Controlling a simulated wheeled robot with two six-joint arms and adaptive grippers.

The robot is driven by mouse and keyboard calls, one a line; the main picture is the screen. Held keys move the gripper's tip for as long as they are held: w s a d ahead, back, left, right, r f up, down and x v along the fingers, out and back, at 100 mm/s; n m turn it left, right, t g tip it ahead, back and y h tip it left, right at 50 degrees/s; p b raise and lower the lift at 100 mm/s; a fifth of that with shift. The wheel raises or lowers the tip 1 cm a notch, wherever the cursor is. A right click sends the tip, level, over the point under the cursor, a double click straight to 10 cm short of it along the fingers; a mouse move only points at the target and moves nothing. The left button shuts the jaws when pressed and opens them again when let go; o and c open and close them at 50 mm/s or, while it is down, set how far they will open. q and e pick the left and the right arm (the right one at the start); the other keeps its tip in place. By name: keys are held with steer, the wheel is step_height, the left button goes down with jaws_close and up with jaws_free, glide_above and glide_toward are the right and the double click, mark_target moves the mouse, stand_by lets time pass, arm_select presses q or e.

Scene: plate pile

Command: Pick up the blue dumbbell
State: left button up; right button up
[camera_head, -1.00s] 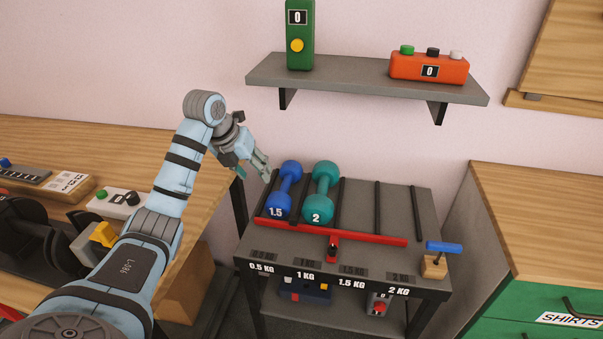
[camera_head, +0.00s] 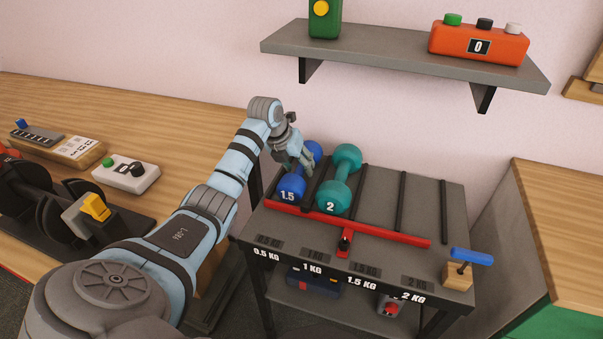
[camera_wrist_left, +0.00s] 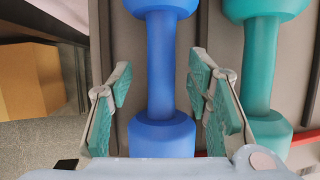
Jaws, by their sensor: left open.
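The blue dumbbell (camera_head: 291,187), marked 1.5, lies on the left part of the grey rack table, its handle running front to back. My left gripper (camera_head: 306,162) is open above it and hides part of its handle in the head view. In the left wrist view, the blue dumbbell (camera_wrist_left: 160,65) lies between the two spread fingers of the left gripper (camera_wrist_left: 158,100), one finger on each side of the handle. I cannot tell whether the fingers touch it. My right gripper is not in view.
A teal dumbbell (camera_head: 334,196), marked 2, lies close on the right of the blue one. Black dividers and a red bar (camera_head: 400,235) cross the rack table (camera_head: 425,205). A grey shelf (camera_head: 400,50) hangs above. A wooden bench (camera_head: 200,130) stands at left.

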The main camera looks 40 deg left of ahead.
arm_select(q)
steer(key=shift+x, duration=0.9)
steer(key=shift+r, duration=0.1)
jaws_close()
steer(key=shift+r, duration=0.1)
